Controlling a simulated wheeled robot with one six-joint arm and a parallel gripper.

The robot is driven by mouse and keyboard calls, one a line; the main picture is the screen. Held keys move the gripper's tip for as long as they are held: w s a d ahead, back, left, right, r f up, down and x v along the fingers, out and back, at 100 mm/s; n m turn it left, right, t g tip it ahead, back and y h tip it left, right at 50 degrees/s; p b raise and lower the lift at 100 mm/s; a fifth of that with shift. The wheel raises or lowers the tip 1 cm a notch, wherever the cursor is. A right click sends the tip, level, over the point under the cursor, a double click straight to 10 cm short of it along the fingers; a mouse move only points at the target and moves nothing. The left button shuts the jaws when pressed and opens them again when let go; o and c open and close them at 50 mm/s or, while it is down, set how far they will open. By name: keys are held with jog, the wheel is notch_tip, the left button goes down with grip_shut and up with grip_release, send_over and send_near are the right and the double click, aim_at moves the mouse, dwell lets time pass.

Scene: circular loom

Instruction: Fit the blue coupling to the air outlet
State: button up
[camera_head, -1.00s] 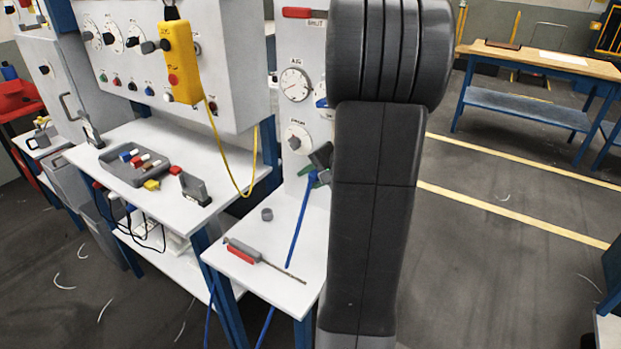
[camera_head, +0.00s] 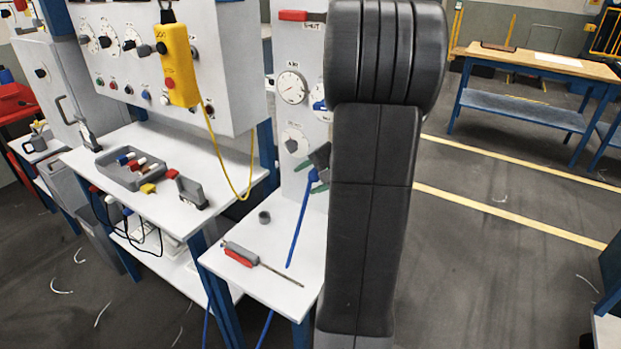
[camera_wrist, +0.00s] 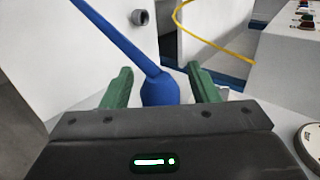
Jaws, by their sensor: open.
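The blue coupling (camera_wrist: 160,89) is the thick end of a blue hose (camera_wrist: 117,35). In the wrist view it lies between the green fingers of my open gripper (camera_wrist: 160,85), with a narrow gap on each side. In the head view my gripper (camera_head: 318,178) shows only partly beside my dark arm, in front of the grey panel (camera_head: 295,180); the hose runs down from it to the white shelf.
The white shelf (camera_head: 230,283) holds a red-handled tool (camera_head: 240,255) and a grey ring (camera_head: 264,217). A tray (camera_head: 130,168) of small parts lies on the left bench. Open floor lies right.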

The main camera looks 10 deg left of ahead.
jog(key=b+v, duration=0.1)
jog(key=v, duration=1.3)
jog(key=shift+o, duration=0.3)
